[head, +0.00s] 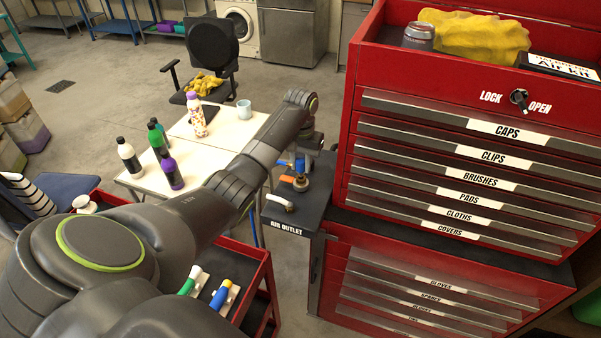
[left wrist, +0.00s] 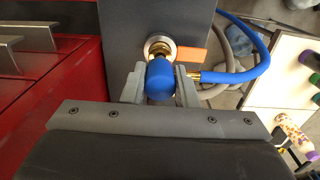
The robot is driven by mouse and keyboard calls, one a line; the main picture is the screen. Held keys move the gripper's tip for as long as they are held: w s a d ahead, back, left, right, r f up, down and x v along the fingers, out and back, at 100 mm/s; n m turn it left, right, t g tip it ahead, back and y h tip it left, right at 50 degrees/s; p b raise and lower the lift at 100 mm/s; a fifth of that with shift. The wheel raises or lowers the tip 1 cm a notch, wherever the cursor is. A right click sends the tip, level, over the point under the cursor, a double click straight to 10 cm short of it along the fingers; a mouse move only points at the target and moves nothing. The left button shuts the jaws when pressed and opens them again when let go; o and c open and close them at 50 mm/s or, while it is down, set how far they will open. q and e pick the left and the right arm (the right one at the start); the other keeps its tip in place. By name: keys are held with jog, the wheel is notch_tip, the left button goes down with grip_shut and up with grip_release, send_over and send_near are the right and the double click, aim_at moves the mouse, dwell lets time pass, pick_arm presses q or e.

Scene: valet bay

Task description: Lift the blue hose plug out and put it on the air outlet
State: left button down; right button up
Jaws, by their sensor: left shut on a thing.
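The blue hose plug (left wrist: 160,82) sits between the two fingers of my left gripper (left wrist: 160,88), which is shut on it. In the head view my left gripper (head: 301,163) is over the air outlet (head: 300,184), a brass fitting on a dark stand with an orange handle (head: 287,180). In the left wrist view the plug is in line with the outlet's brass and pale ring (left wrist: 160,43); I cannot tell whether it is fully seated. A blue hose (left wrist: 250,66) runs from the plug's brass side fitting. My right gripper is not in view.
The red drawer cabinet (head: 352,150) stands close on the right of the outlet. A white table (head: 232,118) with bottles and a cup is behind it. A red cart (head: 262,275) with green-handled and blue-handled items is below my left arm.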

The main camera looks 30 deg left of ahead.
aim_at(301, 159)
pick_arm(q)
jog(key=shift+r, duration=1.75)
